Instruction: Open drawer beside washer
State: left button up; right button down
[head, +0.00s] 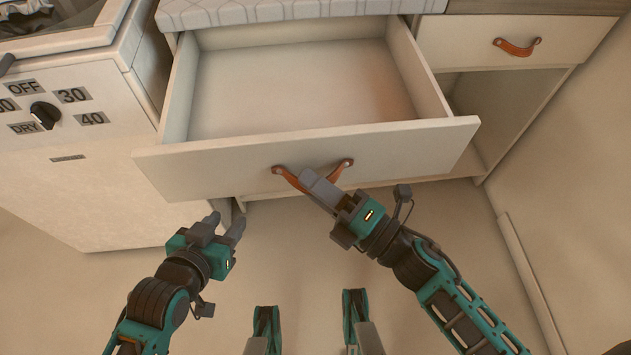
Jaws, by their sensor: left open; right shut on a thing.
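A cream drawer (230,162) stands pulled well out of its cabinet, and its inside is empty. Its brown leather pull (341,168) is fixed to the middle of the drawer front. My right gripper (310,183) is shut on the leather pull, hiding the middle of it. My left gripper (226,226) is open and empty, below and in front of the drawer's left part. The white washer (90,190) with a black dial stands left of the drawer.
A second, closed drawer with a leather pull (517,47) is at the upper right, above an open compartment (500,110). A quilted pale pad (270,10) lies on top of the cabinet. A wall (570,180) bounds the right side. The floor in front is clear.

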jog(key=c, duration=1.2)
grip_release()
jog(key=shift+o, duration=0.2)
jog(key=shift+s+d+f, duration=0.1)
jog(key=shift+s+d, duration=0.15)
jog(key=shift+d, duration=0.05)
jog(key=v, duration=1.2)
